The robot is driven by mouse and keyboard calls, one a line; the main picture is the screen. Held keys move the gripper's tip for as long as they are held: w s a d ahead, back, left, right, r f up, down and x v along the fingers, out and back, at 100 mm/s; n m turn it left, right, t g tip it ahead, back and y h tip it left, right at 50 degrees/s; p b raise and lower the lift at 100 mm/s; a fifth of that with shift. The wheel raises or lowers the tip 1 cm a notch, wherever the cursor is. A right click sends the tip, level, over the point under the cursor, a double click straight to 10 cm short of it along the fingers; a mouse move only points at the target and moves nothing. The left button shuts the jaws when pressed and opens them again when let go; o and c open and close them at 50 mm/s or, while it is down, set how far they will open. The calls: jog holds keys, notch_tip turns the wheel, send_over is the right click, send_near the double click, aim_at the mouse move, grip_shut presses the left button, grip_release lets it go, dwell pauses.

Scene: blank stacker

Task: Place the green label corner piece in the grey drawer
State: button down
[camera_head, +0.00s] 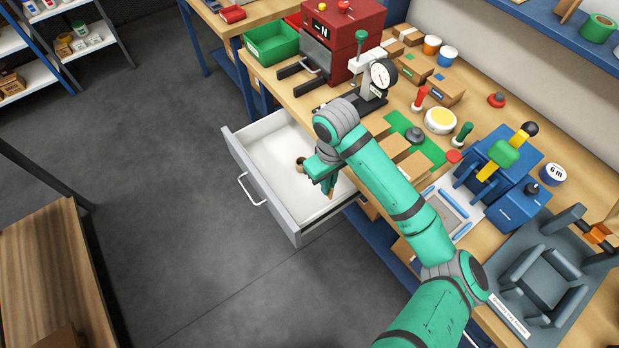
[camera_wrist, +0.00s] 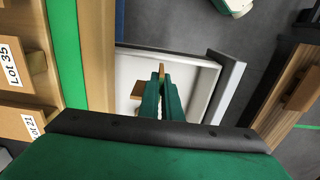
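The grey drawer (camera_head: 237,160) stands pulled out from the bench, with a white inside. It also shows in the wrist view (camera_wrist: 228,85). My gripper (camera_head: 327,186) is over the open drawer, pointing down. In the wrist view its green fingers (camera_wrist: 161,78) are close together around a thin wooden part. Brown wood (camera_wrist: 137,90) shows beside the fingers, and in the head view wood (camera_head: 301,163) shows at the gripper's left. This looks like one corner piece in the grip. Its label is not visible, so I cannot confirm that it is green.
Cardboard-coloured blocks (camera_head: 410,166) lie on a green mat (camera_head: 428,146) behind my arm. Small labelled boxes (camera_head: 412,71) stand farther back. A red machine (camera_head: 345,35), a dial gauge (camera_head: 381,74) and a blue fixture (camera_head: 500,175) occupy the bench. The floor left of the drawer is clear.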

jog(key=w+a+f, duration=0.1)
jog(key=w+f, duration=0.1)
jog(key=w+a+f, duration=0.3)
jog(key=w+f, duration=0.1)
jog(key=f, duration=0.1)
jog(key=shift+w+a, duration=0.15)
jog(key=shift+w+f, duration=0.2)
jog(key=shift+f, duration=1.45)
jog(key=shift+a+f, duration=0.1)
jog(key=shift+f, duration=0.05)
jog(key=c, duration=2)
grip_release()
notch_tip(320, 180, up, 12)
jog(key=shift+r, duration=0.2)
jog(key=shift+w, duration=0.1)
